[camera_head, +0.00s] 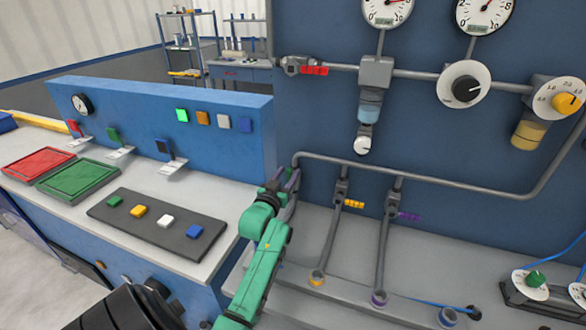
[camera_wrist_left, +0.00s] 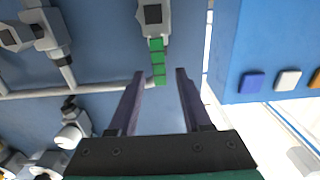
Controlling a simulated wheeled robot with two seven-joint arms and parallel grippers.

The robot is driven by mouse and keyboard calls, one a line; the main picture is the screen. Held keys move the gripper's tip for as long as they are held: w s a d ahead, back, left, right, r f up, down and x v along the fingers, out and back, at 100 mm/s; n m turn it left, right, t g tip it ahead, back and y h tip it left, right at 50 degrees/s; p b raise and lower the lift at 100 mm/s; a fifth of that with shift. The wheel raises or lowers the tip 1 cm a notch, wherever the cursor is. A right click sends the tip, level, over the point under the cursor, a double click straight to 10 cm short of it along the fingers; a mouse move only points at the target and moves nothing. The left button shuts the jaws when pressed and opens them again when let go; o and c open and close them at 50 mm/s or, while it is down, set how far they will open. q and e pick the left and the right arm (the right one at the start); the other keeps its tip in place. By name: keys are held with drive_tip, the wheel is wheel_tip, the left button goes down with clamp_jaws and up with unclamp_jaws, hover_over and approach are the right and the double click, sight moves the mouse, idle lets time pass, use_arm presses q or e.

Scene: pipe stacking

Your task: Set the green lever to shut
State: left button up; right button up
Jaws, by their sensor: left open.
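The green lever (camera_wrist_left: 157,60) shows in the left wrist view as a ribbed green handle on a grey valve body (camera_wrist_left: 153,15). It points straight away from the valve body, in line with it, and its free end lies near a grey pipe. My left gripper (camera_wrist_left: 160,71) is open, with one dark finger on each side of the lever's line. I cannot tell whether either finger touches it. In the head view the left gripper (camera_head: 285,180) is at the left end of the pipework, and the green lever is hidden there. My right gripper is not in view.
Valves with an orange lever (camera_head: 354,203) and a purple lever (camera_head: 409,215) stand right of my left gripper. A red lever (camera_head: 314,71) is on the upper pipe. The blue console (camera_head: 180,120), with its own small green switch (camera_head: 113,135), stands to the left.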

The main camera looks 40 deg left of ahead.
use_arm(q)
drive_tip(key=x, duration=0.5)
drive_tip(key=shift+r, duration=0.1)
clamp_jaws()
idle(1.2)
